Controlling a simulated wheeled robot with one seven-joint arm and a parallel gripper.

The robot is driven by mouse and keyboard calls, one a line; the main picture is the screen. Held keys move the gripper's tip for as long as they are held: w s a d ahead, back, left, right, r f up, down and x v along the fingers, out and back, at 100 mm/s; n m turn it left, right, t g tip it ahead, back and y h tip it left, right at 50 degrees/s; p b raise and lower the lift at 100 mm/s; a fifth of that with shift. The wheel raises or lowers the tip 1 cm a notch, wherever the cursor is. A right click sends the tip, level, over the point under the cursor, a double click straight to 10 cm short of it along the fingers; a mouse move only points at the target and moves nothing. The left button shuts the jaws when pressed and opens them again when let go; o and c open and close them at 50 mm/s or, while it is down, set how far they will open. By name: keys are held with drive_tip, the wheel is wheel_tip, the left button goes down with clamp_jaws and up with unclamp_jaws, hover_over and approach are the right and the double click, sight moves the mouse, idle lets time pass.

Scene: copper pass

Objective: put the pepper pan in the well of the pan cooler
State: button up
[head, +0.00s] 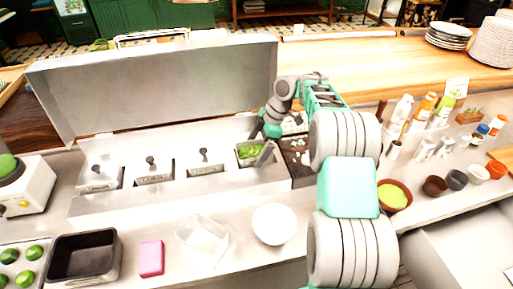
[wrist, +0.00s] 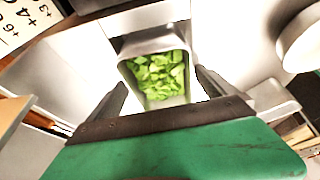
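The pepper pan (head: 239,161) is a metal pan of chopped green pepper at the right end of the pan cooler (head: 130,205). In the wrist view the pan (wrist: 184,101) lies just ahead of my gripper, with light cooler surface around it. I cannot tell whether it sits fully down in the well. My gripper (head: 263,142) is at the pan's right side in the head view. In the wrist view its fingers (wrist: 160,80) are wide apart, one on each side of the pan's near end, with gaps showing beside the pan.
The cooler's raised lid (head: 155,90) stands behind the wells. Several lidded pans (head: 154,172) fill the wells to the left. A dark compartment (head: 299,153) lies to the right. A white bowl (head: 274,224), a clear square container (head: 203,240) and a pink block (head: 151,258) stand in front.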

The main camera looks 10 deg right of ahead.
drive_tip(key=shift+o, duration=0.2)
drive_tip(key=shift+r+p, duration=0.35)
drive_tip(key=shift+r, duration=0.05)
drive_tip(key=w+p+v, duration=0.1)
drive_tip(key=p+v, duration=0.4)
drive_tip(key=v, duration=0.7)
drive_tip(key=s+a+r+m+t, duration=0.1)
drive_tip(key=s+a+r+m, duration=0.35)
drive_tip(key=a+r, duration=0.2)
drive_tip(key=s+a+r+m+t+h, duration=0.1)
drive_tip(key=s+a+r+m, duration=0.15)
drive_tip(key=s+m, duration=0.3)
drive_tip(key=s+d+f+m+h, duration=0.1)
drive_tip(key=s+m, duration=0.1)
drive_tip(key=s, duration=0.3)
drive_tip(key=s+d+f+m+t+h, duration=0.1)
drive_tip(key=s+f+m, duration=0.1)
drive_tip(key=s, duration=0.4)
drive_tip(key=s+d+f+m+t+h, duration=0.1)
drive_tip(key=s+m, duration=0.3)
drive_tip(key=s, duration=0.1)
drive_tip(key=shift+s+d+f+h, duration=0.25)
drive_tip(key=shift+d+h, duration=0.05)
drive_tip(key=shift+d, duration=0.1)
